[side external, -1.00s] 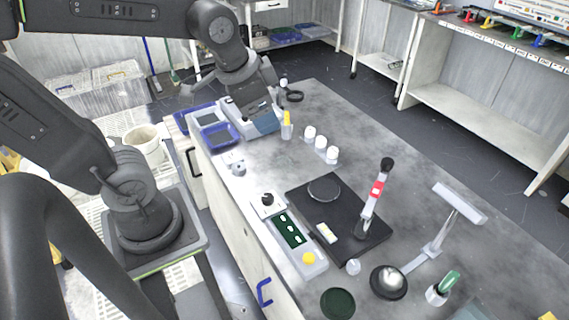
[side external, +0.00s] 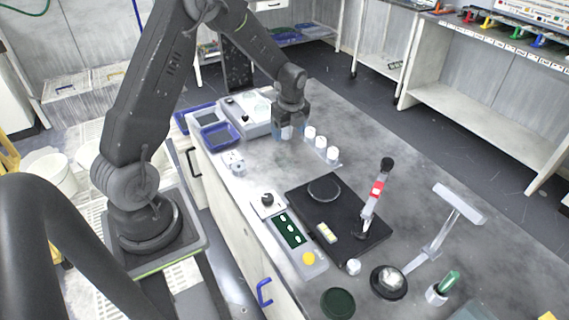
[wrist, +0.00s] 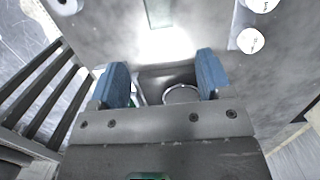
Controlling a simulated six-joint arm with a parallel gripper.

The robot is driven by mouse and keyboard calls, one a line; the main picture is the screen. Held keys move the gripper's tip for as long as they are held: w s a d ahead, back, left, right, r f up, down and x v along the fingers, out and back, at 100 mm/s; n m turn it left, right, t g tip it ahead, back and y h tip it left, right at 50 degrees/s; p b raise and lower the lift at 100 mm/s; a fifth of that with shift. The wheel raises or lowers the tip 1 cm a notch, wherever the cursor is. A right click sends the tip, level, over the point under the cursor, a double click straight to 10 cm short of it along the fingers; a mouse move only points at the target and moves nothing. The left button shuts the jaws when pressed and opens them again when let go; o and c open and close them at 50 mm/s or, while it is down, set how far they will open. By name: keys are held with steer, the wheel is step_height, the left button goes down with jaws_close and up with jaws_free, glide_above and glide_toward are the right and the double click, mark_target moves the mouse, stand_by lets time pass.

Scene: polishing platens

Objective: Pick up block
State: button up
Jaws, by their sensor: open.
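A small pale yellow and white block (side external: 327,231) lies on the black platen base (side external: 350,240) in the side view, near its front left edge. My gripper (side external: 289,130) is above the back part of the bench, pointing down, well apart from the block. In the wrist view the two blue fingers of my gripper (wrist: 162,80) stand wide apart with nothing held between them. Part of a dark base with a round disc (wrist: 182,95) shows between them.
Several white-capped bottles (side external: 321,142) stand right beside my gripper. A tall handle with a red band (side external: 376,188) rises from the platen base. A grey panel with a yellow button (side external: 309,258) lies left of it. A T-shaped stand (side external: 436,245) is at right.

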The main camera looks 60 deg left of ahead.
glide_above(284, 161)
steer(key=d, duration=0.1)
step_height(284, 161, down, 8)
steer(key=shift+w+r, duration=0.1)
steer(key=shift+w, duration=0.05)
steer(key=shift+a+f, duration=0.25)
steer(key=shift+f, duration=1.05)
steer(key=shift+a+f, duration=0.2)
steer(key=shift+f, duration=1.1)
steer(key=shift+c, duration=0.2)
steer(key=c, duration=1)
steer(key=shift+r, duration=0.1)
